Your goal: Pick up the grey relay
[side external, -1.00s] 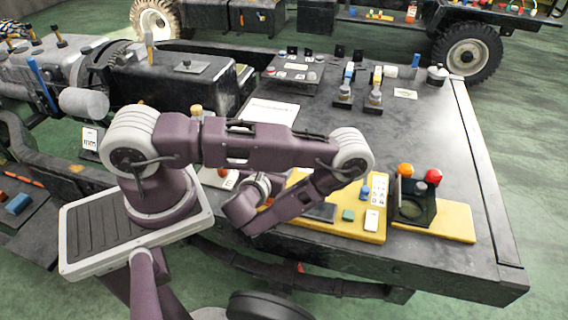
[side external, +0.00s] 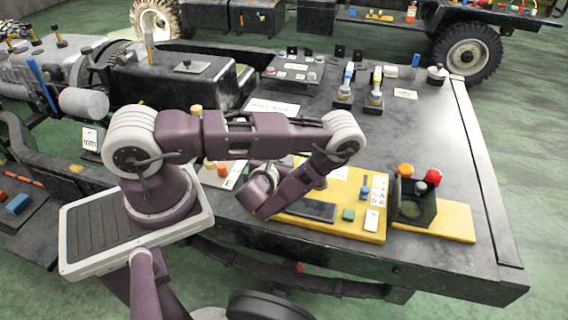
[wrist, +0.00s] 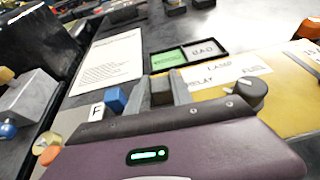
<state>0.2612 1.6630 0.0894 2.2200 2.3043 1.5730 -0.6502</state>
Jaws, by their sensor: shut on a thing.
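My gripper (wrist: 164,88) is shut on a small dark grey block, which I take to be the grey relay (wrist: 161,92), seen between the fingers in the wrist view. The fingers hide part of it. In the side view my wrist is over the left end of the yellow board (side external: 345,205), and the fingertips and the relay are too hidden by my arm to make out. The yellow board also shows in the wrist view (wrist: 290,110), with printed labels including LAMP and RELAY.
A black tray with green and white labels (wrist: 189,52) lies beyond the fingers. A white sheet (wrist: 108,60) lies to its left. A blue block (wrist: 115,100) stands beside an F card (wrist: 97,112). Red and orange domes (side external: 433,177) stand right of the board.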

